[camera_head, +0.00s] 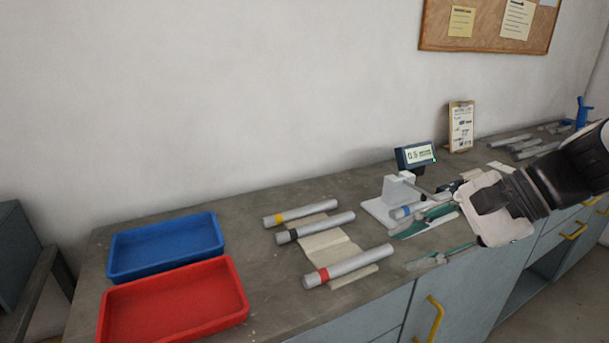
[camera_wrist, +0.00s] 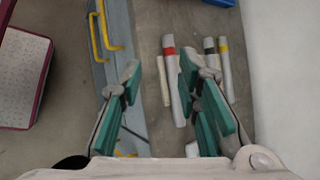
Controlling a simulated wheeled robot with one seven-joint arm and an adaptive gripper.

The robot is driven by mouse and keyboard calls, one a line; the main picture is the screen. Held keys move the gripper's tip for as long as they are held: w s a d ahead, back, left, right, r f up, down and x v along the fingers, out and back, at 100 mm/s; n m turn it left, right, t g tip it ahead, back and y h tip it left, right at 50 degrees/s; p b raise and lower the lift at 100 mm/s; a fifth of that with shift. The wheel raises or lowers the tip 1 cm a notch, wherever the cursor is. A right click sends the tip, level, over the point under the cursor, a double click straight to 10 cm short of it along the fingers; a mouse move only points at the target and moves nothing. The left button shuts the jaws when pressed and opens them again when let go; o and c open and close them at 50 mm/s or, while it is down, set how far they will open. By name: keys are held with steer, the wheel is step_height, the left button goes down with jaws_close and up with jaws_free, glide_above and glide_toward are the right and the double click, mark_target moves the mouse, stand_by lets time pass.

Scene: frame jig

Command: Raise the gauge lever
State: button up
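The gauge (camera_head: 398,187) is a white stand on a flat white base, with a dark display (camera_head: 415,155) on top. A thin dark rod, probably its lever (camera_head: 423,190), extends right from the stand; its far end is hidden by my gripper and arm. A grey tube with a blue band (camera_head: 402,212) lies at the gauge. My gripper (camera_head: 408,248) is in front of the gauge, over the counter's front edge. Its green-padded fingers are spread and empty. The wrist view shows the open gap between them (camera_wrist: 160,78); I cannot make out the lever there.
Tubes with yellow (camera_head: 300,214), black (camera_head: 315,227) and red (camera_head: 348,267) bands lie left of the gauge. A blue tray (camera_head: 166,248) and a red tray (camera_head: 172,302) stand further left. More tubes (camera_head: 520,146) and a clipboard (camera_head: 461,127) are at the back right.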

steer(key=w+d+f+m+t+y+b, duration=0.2)
steer(key=w+d+f+m+t+b, duration=0.15)
steer(key=w+d+m, duration=0.35)
steer(key=m+t+h+b, duration=0.4)
steer(key=m+t+b, duration=0.3)
steer(key=m+t, duration=0.2)
glide_toward(424, 194)
steer(key=x, duration=0.1)
steer(key=b+x, duration=0.1)
steer(key=x, duration=0.2)
steer(key=shift+w+d, duration=0.15)
steer(key=shift+w, duration=0.35)
jaws_close()
